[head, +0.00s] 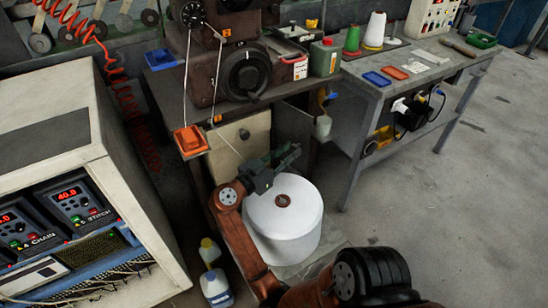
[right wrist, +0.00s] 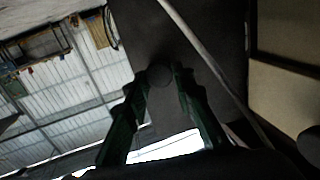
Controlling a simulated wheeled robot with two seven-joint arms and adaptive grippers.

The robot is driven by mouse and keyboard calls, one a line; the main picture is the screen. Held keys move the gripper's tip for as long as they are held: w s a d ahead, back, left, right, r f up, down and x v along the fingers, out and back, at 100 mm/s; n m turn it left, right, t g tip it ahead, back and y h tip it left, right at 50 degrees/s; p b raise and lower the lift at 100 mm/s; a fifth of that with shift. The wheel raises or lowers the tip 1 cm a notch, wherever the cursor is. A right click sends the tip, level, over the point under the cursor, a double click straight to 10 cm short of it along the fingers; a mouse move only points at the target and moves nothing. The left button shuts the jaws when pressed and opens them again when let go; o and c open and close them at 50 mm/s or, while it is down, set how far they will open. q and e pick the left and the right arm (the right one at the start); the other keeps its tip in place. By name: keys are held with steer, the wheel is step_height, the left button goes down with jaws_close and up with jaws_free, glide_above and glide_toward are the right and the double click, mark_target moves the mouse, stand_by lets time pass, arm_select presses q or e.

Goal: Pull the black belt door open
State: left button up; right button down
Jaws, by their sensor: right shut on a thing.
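The black belt door (head: 293,126) is a dark panel under the sewing machine table, just right of a beige panel with a dark knob. It appears to stand at an angle to that panel; how far it is open is hard to tell. My right gripper (head: 292,153) reaches over the white thread cone to the door's lower part. In the right wrist view, the dark door (right wrist: 215,35) fills the middle, and a round knob (right wrist: 160,75) sits between the fingertips of the right gripper (right wrist: 161,82). The gripper is shut on this knob. My left gripper is out of view.
A large white thread cone (head: 283,222) stands directly below my right gripper. An orange tray (head: 190,140) hangs left of the beige panel (head: 238,145). Bottles (head: 214,284) and a control cabinet (head: 60,130) stand left. A side table (head: 415,75) stands right; floor beyond is clear.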

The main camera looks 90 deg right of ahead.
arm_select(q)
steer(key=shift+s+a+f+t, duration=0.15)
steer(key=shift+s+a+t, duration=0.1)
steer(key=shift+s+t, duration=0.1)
arm_select(e)
steer(key=shift+w+a+m+g+y, duration=0.1)
steer(key=shift+w+m+g+y, duration=0.3)
steer(key=shift+m+g+y, duration=0.15)
steer(key=shift+w+r, duration=0.1)
steer(key=c, duration=1.6)
jaws_free()
steer(key=shift+a, duration=0.1)
steer(key=v, duration=1.2)
